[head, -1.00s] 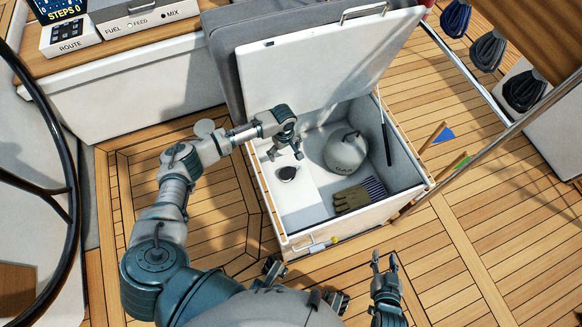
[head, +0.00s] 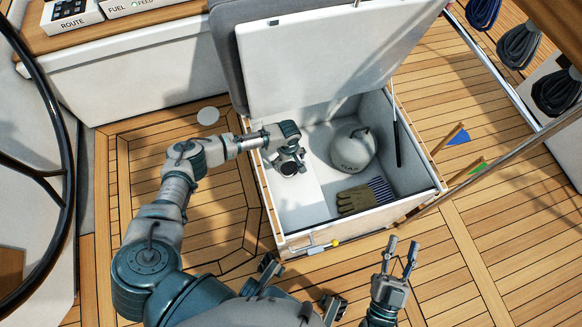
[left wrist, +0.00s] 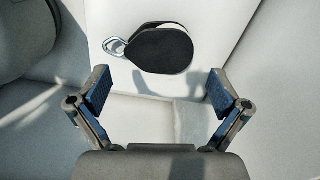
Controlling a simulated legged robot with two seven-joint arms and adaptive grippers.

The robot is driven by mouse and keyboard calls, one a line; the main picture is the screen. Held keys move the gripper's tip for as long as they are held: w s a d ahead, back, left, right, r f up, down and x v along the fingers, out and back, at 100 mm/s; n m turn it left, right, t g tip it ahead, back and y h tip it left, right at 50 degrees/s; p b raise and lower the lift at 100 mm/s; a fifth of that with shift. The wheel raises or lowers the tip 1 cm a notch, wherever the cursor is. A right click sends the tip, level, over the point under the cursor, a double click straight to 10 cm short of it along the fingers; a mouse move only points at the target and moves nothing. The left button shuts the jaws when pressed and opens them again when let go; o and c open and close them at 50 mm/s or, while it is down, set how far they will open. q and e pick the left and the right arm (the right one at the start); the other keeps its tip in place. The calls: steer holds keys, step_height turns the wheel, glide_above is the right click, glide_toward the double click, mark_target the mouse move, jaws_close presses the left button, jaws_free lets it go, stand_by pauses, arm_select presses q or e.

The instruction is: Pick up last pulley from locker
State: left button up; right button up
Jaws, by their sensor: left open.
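The pulley (left wrist: 163,48) is black with a white edge and a metal eye at its left end. It lies on a white surface inside the locker (head: 312,213). In the head view the pulley (head: 288,169) is partly covered by my left gripper (head: 290,163), which is down inside the open locker. In the left wrist view my left gripper (left wrist: 160,92) is open, with its blue-padded fingers wide apart. The pulley is just beyond the fingertips, not between them. My right gripper (head: 402,258) is outside the locker, in front of its right side, with fingers apart and nothing between them.
The locker lid (head: 320,60) stands open behind. A steering wheel (head: 70,170) stands at the left. Small flags (head: 457,138) stick out at the right.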

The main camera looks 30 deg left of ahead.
mark_target(291, 167)
arm_select(q)
steer(key=f, duration=0.1)
steer(key=d+f+b, duration=0.1)
steer(key=f, duration=0.1)
steer(key=shift+f, duration=0.2)
steer(key=shift+f+b, duration=0.2)
steer(key=shift+b, duration=0.15)
steer(key=shift+a, duration=0.4)
steer(key=shift+c, duration=0.8)
steer(key=shift+d, duration=0.1)
steer(key=c, duration=0.8)
steer(key=shift+w+d, duration=0.1)
steer(key=shift+d, duration=0.05)
steer(key=shift+c, duration=0.6)
arm_select(e)
steer(key=shift+s+d+r+m+t, duration=0.25)
steer(key=shift+s+d+r+t, duration=0.1)
steer(key=shift+s+r+t, duration=0.5)
steer(key=shift+s+d+r+m+t, duration=0.3)
steer(key=shift+s+r+t, duration=0.2)
steer(key=shift+r+t, duration=0.5)
